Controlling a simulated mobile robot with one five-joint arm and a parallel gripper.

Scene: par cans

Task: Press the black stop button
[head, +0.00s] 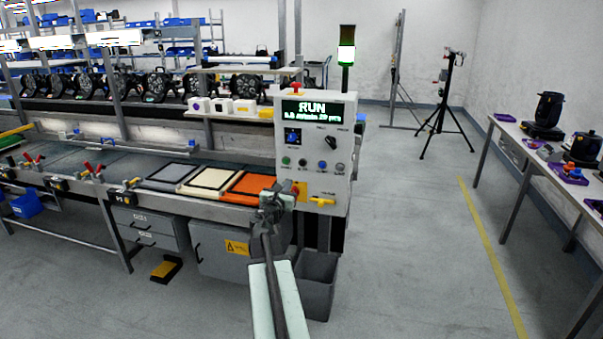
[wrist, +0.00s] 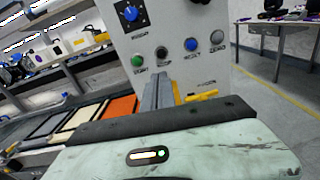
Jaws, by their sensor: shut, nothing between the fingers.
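A white control panel (head: 318,190) stands at the end of the bench, and its screen (head: 318,107) reads RUN. A row of round buttons crosses it: green, black, blue and grey. The black stop button (head: 303,162) is second from the left; it also shows in the wrist view (wrist: 162,52), between the green button (wrist: 137,60) and the blue button (wrist: 191,44). My gripper (head: 284,187) is shut and empty, in front of the panel's lower left. In the wrist view the fingertips (wrist: 158,82) appear just below the black button. I see no contact, but the gap is hard to judge.
A red-topped button (head: 296,88) sits on top of the panel, and a yellow handle (head: 322,201) juts out low on it. Grey, cream and orange trays (head: 250,185) lie on the bench to the left. A grey bin (head: 318,285) stands below. The floor to the right is open.

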